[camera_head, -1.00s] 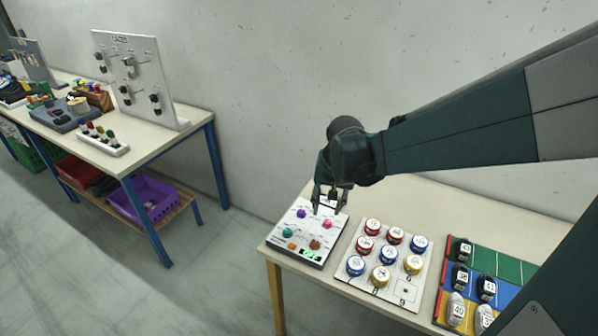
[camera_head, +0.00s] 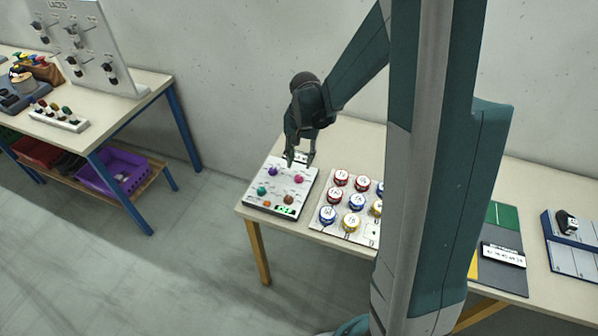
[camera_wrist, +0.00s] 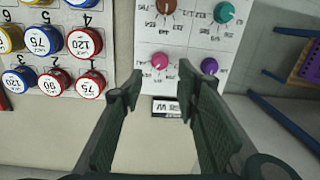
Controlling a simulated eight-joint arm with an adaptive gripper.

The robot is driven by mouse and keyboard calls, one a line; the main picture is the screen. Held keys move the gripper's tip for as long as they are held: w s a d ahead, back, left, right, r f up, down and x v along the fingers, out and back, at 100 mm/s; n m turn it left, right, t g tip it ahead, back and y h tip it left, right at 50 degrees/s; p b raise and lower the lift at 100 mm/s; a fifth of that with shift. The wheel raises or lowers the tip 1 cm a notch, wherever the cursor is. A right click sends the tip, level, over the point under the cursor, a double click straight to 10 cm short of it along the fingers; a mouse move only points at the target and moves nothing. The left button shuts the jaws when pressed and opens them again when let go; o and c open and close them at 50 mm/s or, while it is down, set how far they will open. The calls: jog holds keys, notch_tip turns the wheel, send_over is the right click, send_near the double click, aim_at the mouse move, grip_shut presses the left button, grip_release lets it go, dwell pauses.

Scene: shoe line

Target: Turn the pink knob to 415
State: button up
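The white knob panel (camera_head: 269,204) lies at the left end of the table. The pink knob (camera_head: 298,179) is on its right side, close below my gripper (camera_head: 300,162). In the wrist view the pink knob (camera_wrist: 160,60) shows just beyond my fingertips, between them and apart from both. My gripper is open and empty in the wrist view (camera_wrist: 158,78). A purple knob (camera_head: 273,171), a teal knob (camera_head: 261,190) and a brown knob (camera_head: 289,199) are on the same panel. A green-lit display (camera_head: 285,210) is at its front edge, too small to read.
A board (camera_head: 329,232) with red, blue and yellow round tins stands right of the panel. My arm covers part of the table further right. Another table (camera_head: 120,133) with a purple crate (camera_head: 115,172) below is at left.

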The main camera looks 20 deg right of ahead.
aim_at(299, 177)
jog(key=shift+f, duration=0.15)
dwell(0.3)
jog(key=shift+w+a+f+b, duration=0.1)
jog(key=shift+f+b, duration=0.05)
jog(key=shift+f, duration=1.75)
jog(key=shift+w+f+b, duration=0.1)
jog(key=shift+f+b, duration=0.05)
jog(key=shift+f, duration=1.7)
jog(key=c, duration=0.9)
